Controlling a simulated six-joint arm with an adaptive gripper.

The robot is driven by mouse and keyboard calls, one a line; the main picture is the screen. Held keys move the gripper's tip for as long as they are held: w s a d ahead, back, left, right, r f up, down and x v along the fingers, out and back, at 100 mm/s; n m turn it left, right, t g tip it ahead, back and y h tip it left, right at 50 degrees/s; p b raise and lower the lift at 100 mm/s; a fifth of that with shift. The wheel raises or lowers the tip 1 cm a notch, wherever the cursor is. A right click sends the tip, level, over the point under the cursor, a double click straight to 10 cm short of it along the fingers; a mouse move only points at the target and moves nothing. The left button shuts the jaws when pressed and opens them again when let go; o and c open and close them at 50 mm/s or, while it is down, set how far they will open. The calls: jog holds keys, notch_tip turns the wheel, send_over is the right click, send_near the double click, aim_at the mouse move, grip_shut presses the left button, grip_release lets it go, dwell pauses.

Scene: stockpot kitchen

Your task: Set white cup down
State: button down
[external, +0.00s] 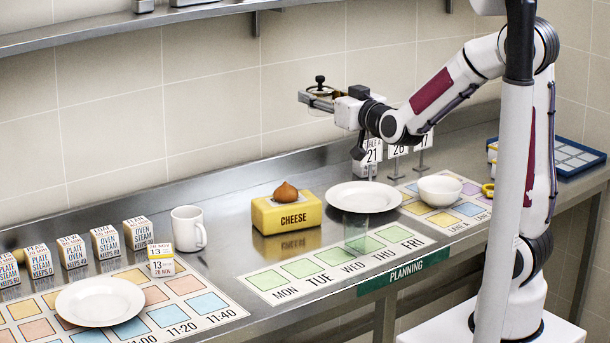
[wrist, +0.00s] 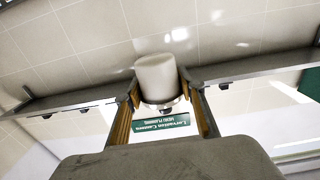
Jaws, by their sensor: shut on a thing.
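A white cup (external: 187,229) with its handle to the right stands upright on the steel counter in the external view, left of the cheese box. My gripper (external: 317,98) is high above the back of the counter, well away from this cup. It is shut on a small vessel with a black knob (external: 320,79) on top. In the wrist view the fingers (wrist: 163,100) close around a pale, cylinder-shaped thing (wrist: 157,78). Its kind is not clear from these views.
A yellow cheese box (external: 264,216) with a brown onion-like thing, a clear glass (external: 357,232), a plate (external: 363,197), a bowl (external: 440,190) and another plate (external: 100,301) stand on the counter. Small cards (external: 161,260) line the left. Bare steel lies between cup and cheese box.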

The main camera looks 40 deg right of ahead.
jog(key=a+f+m+h, duration=0.25)
jog(key=a+f, duration=0.35)
jog(key=f, duration=0.7)
jog(key=s+a+f+m+g+h, duration=0.1)
jog(key=s+a+f+m+h, duration=0.1)
jog(key=s+f+h, duration=0.2)
jog(key=s+f, duration=0.3)
jog(key=f, duration=0.3)
jog(key=shift+s+a, duration=0.15)
jog(key=shift+s, duration=0.1)
jog(key=shift+f, duration=0.15)
jog(key=shift+f, duration=2.9)
jog(key=shift+f, duration=2.05)
jog(key=shift+f, duration=0.15)
